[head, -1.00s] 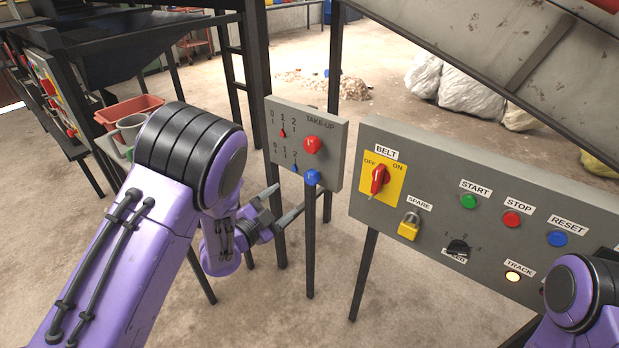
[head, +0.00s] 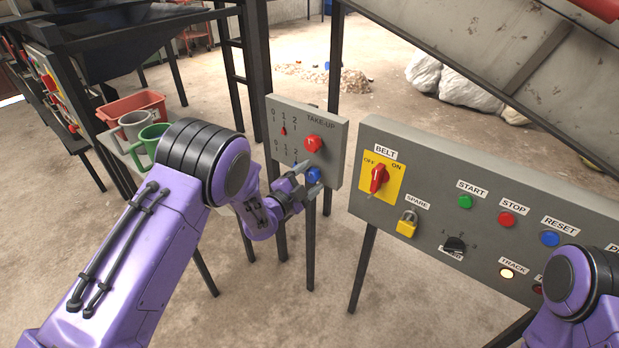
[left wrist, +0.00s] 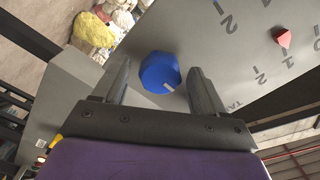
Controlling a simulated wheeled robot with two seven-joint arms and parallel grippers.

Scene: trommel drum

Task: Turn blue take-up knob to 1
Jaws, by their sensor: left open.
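The blue take-up knob (head: 313,175) is at the lower right of the small grey TAKE-UP panel (head: 335,128). In the left wrist view the blue knob (left wrist: 160,71) shows a pale mark on its face and lies between the fingertips. My left gripper (head: 309,179) is open at the knob, one finger on each side; I cannot tell whether either touches. My right gripper is out of view.
A red knob (head: 313,144) sits just above the blue one, with a red pointer (head: 283,131) near 1 on the upper scale. The larger control panel (head: 385,232) stands to the right. A red bin (head: 133,107) and cups stand at left.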

